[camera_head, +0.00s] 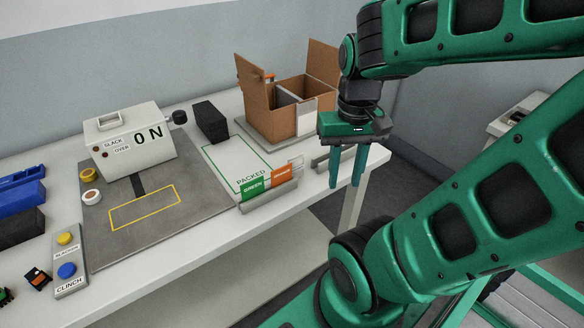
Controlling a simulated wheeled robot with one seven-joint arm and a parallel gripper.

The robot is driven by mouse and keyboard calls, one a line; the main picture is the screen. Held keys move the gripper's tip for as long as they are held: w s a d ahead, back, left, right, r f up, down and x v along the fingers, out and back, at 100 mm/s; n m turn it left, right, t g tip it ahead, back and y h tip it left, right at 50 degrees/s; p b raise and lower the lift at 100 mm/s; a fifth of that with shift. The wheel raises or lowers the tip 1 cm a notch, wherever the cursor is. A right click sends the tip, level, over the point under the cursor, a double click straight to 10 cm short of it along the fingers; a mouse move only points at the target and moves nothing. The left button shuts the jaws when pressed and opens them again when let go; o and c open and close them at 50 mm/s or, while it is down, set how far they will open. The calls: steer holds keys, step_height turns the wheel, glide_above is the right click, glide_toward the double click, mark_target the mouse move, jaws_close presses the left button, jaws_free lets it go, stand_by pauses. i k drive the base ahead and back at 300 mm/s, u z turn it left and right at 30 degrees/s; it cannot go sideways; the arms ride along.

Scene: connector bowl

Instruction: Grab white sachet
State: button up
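No white sachet is plain to see. A small whitish piece (296,163) stands by the orange and green labels at the table's front edge, and I cannot tell whether it is a sachet. A white panel (306,117) shows at the open cardboard box (271,119), also unclear. The box's inside is partly hidden by its walls. My gripper (346,181) points down at the table's right end, right of and in front of the box. Its two teal fingers are apart with nothing seen between them.
A black block (211,121) stands behind the green "PACKED" outline. Blue bins (22,196) and a button panel (69,262) are at left.

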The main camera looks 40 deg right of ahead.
mark_target(297, 162)
steer(key=u, duration=1.35)
steer(key=k, duration=1.85)
steer(key=z, duration=1.4)
steer(key=i, duration=1)
